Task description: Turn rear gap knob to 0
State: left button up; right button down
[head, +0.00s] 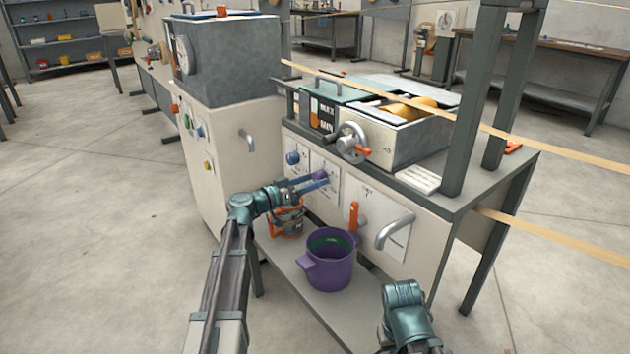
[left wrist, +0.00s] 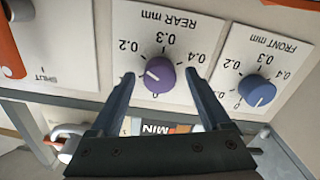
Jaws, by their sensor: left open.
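The purple rear gap knob (left wrist: 157,75) sits on a white plate marked REAR mm, which appears upside down in the left wrist view. Its white pointer mark points left and slightly up in that view, below the 0.2 label. In the head view the purple knob (head: 320,174) shows by the tips of my left gripper (head: 318,182).
The blue front gap knob (left wrist: 257,91) is close beside the right finger in the left wrist view. Below the panel, a purple bucket (head: 329,262) stands on the shelf. An orange lever (head: 354,218), a bent handle (head: 393,231) and a handwheel (head: 352,143) project from the machine.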

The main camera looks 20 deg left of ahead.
pick_arm(q)
jog(key=shift+w+d, duration=0.35)
jog(key=shift+w, duration=0.05)
grip_shut()
